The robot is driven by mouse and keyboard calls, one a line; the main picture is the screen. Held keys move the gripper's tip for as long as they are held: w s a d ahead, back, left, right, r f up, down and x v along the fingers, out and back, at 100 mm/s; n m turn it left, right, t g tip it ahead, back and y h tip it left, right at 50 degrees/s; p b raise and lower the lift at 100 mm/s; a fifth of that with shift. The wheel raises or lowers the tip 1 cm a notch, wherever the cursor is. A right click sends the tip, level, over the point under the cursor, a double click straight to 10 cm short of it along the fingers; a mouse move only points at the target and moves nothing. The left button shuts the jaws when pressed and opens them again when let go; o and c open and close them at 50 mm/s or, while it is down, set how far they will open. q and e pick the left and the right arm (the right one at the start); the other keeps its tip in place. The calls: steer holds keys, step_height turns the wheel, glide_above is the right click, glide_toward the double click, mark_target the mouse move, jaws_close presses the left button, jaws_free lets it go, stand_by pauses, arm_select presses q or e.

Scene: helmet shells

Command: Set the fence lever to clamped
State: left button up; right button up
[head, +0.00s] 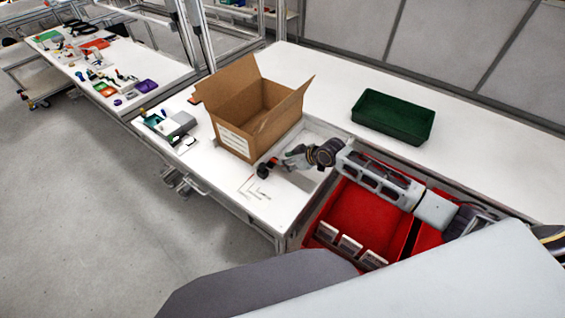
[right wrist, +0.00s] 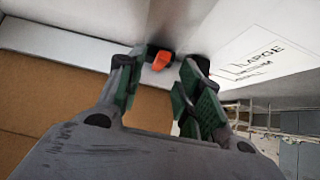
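The fence lever shows as a small red-and-black piece (head: 265,169) on the white table, just in front of the cardboard box. In the right wrist view its orange-red handle (right wrist: 162,61) sits on a dark base at the end of a pale rail (right wrist: 60,42), which looks like the fence. My right gripper (head: 284,161) is beside the lever, on its right in the head view. In the right wrist view the green-padded fingers (right wrist: 160,80) are apart with nothing between them, and the handle shows just beyond the tips. I cannot tell whether they touch. My left gripper is not in view.
An open cardboard box (head: 240,115) stands close behind the lever. Printed size marks (head: 255,188) lie on the table in front. A green tray (head: 393,116) is at the back right, and a red bin (head: 360,215) lies under my right arm. A grey device (head: 175,125) is left.

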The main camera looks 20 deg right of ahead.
steer(key=shift+x, duration=2)
steer(key=shift+c, duration=0.2)
jaws_close()
